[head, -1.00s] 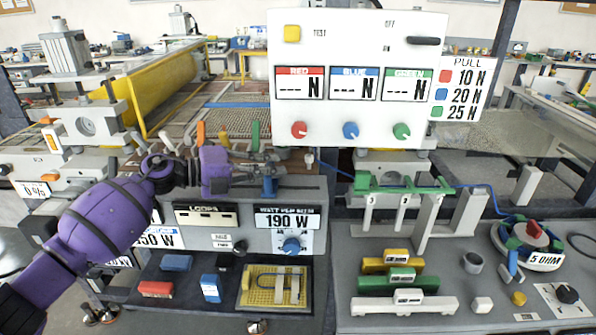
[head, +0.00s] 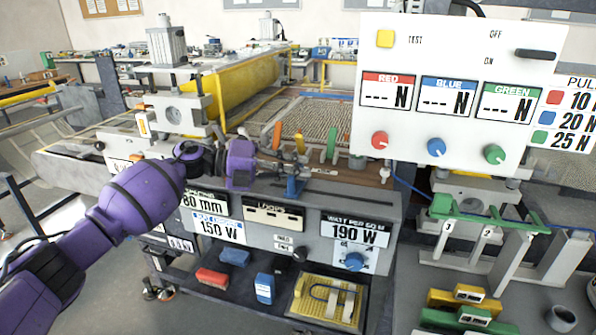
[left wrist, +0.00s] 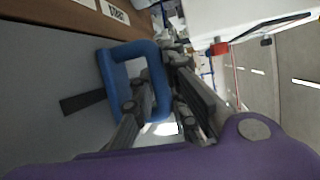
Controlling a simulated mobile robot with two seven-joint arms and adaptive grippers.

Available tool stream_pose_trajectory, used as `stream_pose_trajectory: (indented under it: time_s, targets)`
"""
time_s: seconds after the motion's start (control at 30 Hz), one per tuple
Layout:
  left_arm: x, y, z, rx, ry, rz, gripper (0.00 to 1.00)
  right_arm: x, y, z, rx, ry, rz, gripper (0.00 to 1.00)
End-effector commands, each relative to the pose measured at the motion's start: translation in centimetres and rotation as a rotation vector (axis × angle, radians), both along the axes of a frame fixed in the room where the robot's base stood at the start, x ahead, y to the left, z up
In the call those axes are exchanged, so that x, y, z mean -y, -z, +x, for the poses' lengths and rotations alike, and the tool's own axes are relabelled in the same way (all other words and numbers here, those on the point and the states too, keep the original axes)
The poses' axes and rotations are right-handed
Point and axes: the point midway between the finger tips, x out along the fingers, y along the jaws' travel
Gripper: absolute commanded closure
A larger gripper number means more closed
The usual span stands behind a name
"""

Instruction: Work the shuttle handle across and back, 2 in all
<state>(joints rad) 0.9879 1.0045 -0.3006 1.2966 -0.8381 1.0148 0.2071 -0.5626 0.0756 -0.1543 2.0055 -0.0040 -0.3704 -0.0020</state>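The blue shuttle handle (head: 293,186) stands on the top of the grey machine housing, above the LOOPS label. My left gripper (head: 277,170) is at the handle, its arm coming in from the left. In the left wrist view the handle is a blue loop (left wrist: 118,54), with one leg between the dark fingers (left wrist: 163,108) of my left gripper. The gripper appears shut on that leg; the exact contact is partly hidden. A dark slot (left wrist: 82,102) lies beside the loop on the grey surface. My right gripper is not in view.
Orange, yellow and green levers (head: 333,144) stand behind the handle. A white test panel (head: 455,45) hangs at the upper right. The housing front carries a 190 W display (head: 357,232) and blue knob (head: 354,262). A lower shelf holds red and blue blocks and a yellow board (head: 303,305).

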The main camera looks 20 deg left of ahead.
Motion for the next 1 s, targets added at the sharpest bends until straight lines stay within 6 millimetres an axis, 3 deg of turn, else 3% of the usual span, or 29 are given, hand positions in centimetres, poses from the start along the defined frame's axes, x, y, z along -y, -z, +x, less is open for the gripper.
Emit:
stream_pose_trajectory:
  time_s: [0.13, 0.53, 1.0]
  targets:
    - [0.0, 0.2, 0.0, -0.002, 0.000, 0.001, 0.68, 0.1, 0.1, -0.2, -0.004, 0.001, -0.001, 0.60]
    - [-0.7, -0.1, -0.3, 0.000, -0.001, 0.001, 0.68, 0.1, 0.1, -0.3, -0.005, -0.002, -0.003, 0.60]
    - [-9.0, -1.6, -3.8, -0.002, -0.001, 0.002, 0.68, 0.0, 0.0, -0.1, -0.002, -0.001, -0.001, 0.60]
